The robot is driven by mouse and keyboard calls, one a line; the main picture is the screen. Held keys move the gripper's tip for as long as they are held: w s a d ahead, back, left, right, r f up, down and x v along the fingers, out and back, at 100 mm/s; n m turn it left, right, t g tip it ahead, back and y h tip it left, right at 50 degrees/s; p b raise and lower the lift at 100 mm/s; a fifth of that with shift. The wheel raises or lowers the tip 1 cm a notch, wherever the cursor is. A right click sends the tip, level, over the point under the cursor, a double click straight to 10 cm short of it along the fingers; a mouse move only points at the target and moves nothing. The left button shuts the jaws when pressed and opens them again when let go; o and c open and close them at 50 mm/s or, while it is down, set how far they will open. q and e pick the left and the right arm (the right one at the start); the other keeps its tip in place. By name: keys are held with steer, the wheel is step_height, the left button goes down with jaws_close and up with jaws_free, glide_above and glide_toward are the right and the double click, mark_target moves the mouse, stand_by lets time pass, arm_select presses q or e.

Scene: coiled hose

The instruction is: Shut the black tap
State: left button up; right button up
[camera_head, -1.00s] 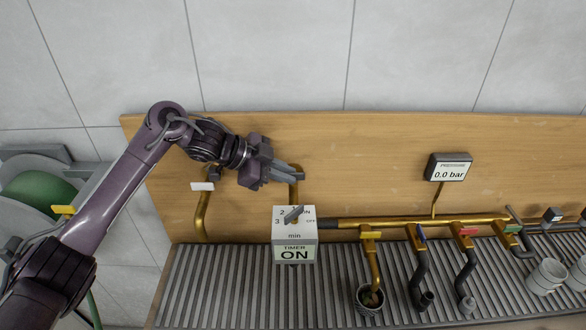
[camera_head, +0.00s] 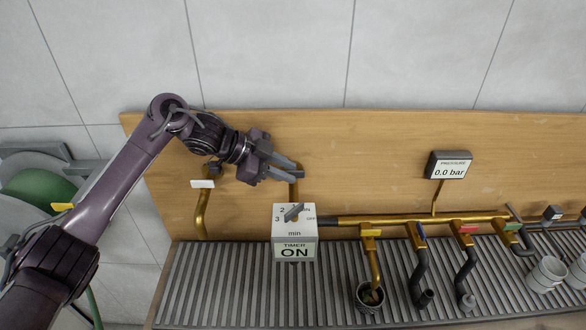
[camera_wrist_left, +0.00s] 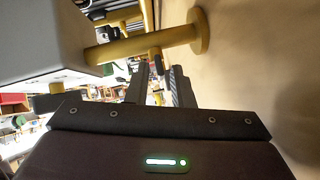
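A brass pipe (camera_head: 293,190) rises behind the timer box against the wooden board. A small dark piece (camera_head: 299,169) at its top looks like the black tap's handle, mostly hidden by my left gripper. In the left wrist view a black handle (camera_wrist_left: 155,56) hangs at the brass pipe (camera_wrist_left: 145,44), just beyond my fingertips and roughly between them. My left gripper (camera_head: 290,172) is at this pipe's top with its two fingers apart and nothing held. I cannot tell whether they touch the handle. My right gripper is not in view.
The white timer box (camera_head: 294,240), reading ON, stands below my left gripper. A white-handled tap (camera_head: 202,184) is to its left. A brass manifold (camera_head: 390,221) with several coloured taps runs right, under a gauge reading 0.0 bar (camera_head: 448,169). A green hose reel (camera_head: 38,187) is at far left.

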arm_select(q)
steer(key=shift+r+p, duration=2.75)
steer(key=shift+r, duration=0.8)
steer(key=shift+f, duration=0.15)
